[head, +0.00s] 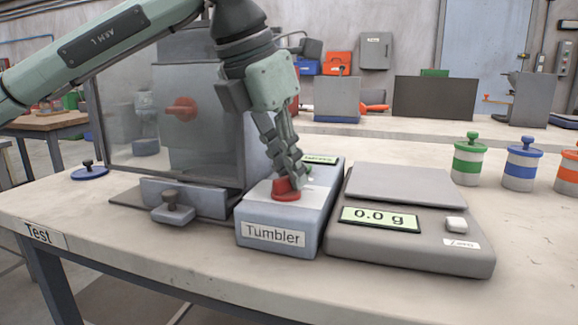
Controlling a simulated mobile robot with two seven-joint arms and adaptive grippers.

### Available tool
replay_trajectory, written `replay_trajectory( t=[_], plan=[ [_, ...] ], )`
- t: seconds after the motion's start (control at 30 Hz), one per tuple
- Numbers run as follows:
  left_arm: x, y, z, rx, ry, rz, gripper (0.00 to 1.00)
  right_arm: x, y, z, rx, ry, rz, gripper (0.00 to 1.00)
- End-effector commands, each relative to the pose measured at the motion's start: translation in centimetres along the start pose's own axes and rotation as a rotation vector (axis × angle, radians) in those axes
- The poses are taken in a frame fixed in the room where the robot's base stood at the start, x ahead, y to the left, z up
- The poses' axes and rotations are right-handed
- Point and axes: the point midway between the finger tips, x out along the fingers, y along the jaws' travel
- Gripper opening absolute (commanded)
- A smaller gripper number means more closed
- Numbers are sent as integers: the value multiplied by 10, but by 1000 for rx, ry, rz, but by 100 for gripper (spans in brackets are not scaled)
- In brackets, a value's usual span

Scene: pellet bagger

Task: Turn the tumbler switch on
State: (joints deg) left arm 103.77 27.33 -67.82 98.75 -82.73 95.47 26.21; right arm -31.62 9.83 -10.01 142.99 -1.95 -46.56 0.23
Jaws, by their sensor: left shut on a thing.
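The tumbler box (262,215), a blue-grey unit labelled "Tumbler", stands on the table left of the scale. Its red switch (286,194) sits on the top face. My left gripper (290,178) reaches down from above and is shut on the red switch. The fingers cover the upper part of the switch, so its exact setting cannot be read. A small green display (320,159) at the back of the box is partly hidden, and its text is too small to read. My right gripper is not in view.
A scale (440,245) reading 0.0 g stands close on the right. A clear-walled machine (165,125) with a red knob is close behind on the left. Green (467,160), blue (522,165) and orange lidded jars stand at the right. The table's front strip is clear.

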Motion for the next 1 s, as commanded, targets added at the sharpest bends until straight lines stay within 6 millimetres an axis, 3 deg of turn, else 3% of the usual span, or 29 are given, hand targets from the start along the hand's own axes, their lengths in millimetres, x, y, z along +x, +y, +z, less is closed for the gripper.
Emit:
replay_trajectory(
  t=[0.33, 0.37, 0.5, 0.83, 1.0],
  plan=[
    [0, 0, 0, 1, 2, 0, 0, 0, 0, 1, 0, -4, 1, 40],
    [0, 0, 0, 1, 2, 0, 14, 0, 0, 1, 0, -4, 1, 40],
    [0, 0, 0, 1, 1, 0, 31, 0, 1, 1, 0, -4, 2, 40],
    [-3, 0, 0, 1, 0, 0, 31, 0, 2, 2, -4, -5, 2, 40],
    [-24, 0, 1, 0, -4, 1, 31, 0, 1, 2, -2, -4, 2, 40]
  ],
)
